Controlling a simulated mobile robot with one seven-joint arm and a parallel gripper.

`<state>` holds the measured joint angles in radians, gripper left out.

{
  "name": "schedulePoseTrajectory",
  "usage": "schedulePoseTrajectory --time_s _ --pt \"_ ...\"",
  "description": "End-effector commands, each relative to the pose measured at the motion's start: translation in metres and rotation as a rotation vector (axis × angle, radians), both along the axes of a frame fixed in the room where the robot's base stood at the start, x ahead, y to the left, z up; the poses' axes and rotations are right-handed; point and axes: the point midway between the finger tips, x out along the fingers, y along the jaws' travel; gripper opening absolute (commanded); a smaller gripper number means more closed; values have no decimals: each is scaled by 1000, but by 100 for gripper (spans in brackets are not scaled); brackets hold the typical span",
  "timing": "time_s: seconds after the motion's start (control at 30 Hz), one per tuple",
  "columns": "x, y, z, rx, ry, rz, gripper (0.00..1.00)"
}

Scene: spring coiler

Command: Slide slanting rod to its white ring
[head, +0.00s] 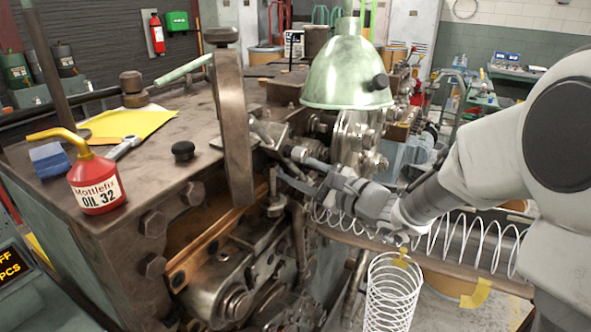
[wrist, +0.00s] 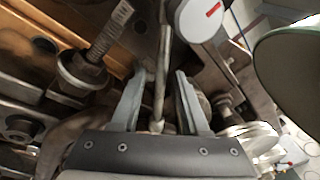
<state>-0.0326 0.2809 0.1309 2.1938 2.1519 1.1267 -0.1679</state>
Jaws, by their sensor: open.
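A thin metal rod (wrist: 162,75) stands between my gripper's two fingers in the wrist view, with a gap on both sides. Its lower end reaches a small pale fitting near the palm. I take it to be the slanting rod; I cannot make it out clearly in the head view. My gripper (wrist: 158,90) is open around the rod and holds nothing. In the head view my gripper (head: 296,172) reaches left into the machine, under the green lamp. I cannot pick out a white ring with certainty in either view.
A pale round knob with a red mark (wrist: 200,18) is just beyond the right finger. A threaded bolt (wrist: 105,35) stands at left. In the head view, a thick upright bar (head: 233,125), the green lamp shade (head: 345,75) and a white coil spring (head: 392,295) crowd the arm.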

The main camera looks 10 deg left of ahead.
Motion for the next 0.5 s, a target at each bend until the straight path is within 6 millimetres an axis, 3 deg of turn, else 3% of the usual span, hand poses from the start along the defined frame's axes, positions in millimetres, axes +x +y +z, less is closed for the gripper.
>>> schedulePoseTrajectory --time_s 0.27,0.5 --pt "-9 -16 0 1 -2 -2 45" --pt "-38 -64 0 0 -3 -7 45"
